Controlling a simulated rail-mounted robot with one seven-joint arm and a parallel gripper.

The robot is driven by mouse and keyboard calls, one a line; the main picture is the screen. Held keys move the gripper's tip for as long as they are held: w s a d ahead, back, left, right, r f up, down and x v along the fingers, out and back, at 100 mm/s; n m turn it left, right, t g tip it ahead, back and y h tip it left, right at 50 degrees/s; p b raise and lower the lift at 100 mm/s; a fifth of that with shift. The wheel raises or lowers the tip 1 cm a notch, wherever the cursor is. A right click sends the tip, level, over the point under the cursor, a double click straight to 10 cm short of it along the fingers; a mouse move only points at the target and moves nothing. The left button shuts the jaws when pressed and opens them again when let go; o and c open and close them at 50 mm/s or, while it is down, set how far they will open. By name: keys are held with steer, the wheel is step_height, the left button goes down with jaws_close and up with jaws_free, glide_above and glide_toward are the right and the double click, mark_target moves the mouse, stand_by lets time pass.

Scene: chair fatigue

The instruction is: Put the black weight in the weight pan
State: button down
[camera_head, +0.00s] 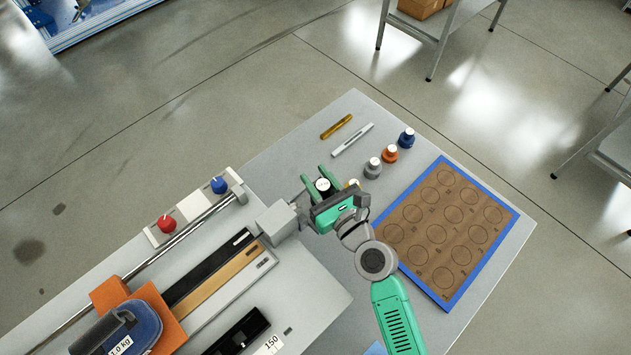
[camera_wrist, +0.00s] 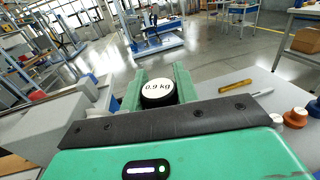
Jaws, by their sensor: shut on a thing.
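The black weight (camera_head: 323,185), with a white top, is between the green fingers of my gripper (camera_head: 317,181). In the wrist view my gripper (camera_wrist: 159,72) is shut on the black weight (camera_wrist: 158,101), whose white top reads 0.9 kg and which looks upright. It is over the grey table, just right of a grey block on the machine; its height above the table is hard to tell. I cannot make out for certain which part is the weight pan.
Grey (camera_head: 373,168), orange (camera_head: 390,153) and blue (camera_head: 406,138) weights stand behind and right of my gripper. A yellow one is partly hidden. A brown board with circles (camera_head: 445,230) lies at right. Red (camera_head: 166,223) and blue (camera_head: 219,185) knobs are on the machine (camera_head: 300,290).

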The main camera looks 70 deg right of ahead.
mark_target(316, 185)
steer(key=shift+w+d, duration=0.3)
steer(key=shift+w, duration=0.1)
steer(key=shift+f+b, duration=1.45)
steer(key=shift+f, duration=0.5)
steer(key=c, duration=1.1)
jaws_free()
steer(key=shift+o, duration=0.2)
steer(key=shift+r+p, duration=0.25)
steer(key=shift+p, duration=0.05)
steer(key=b+v, duration=0.2)
steer(key=v, duration=1)
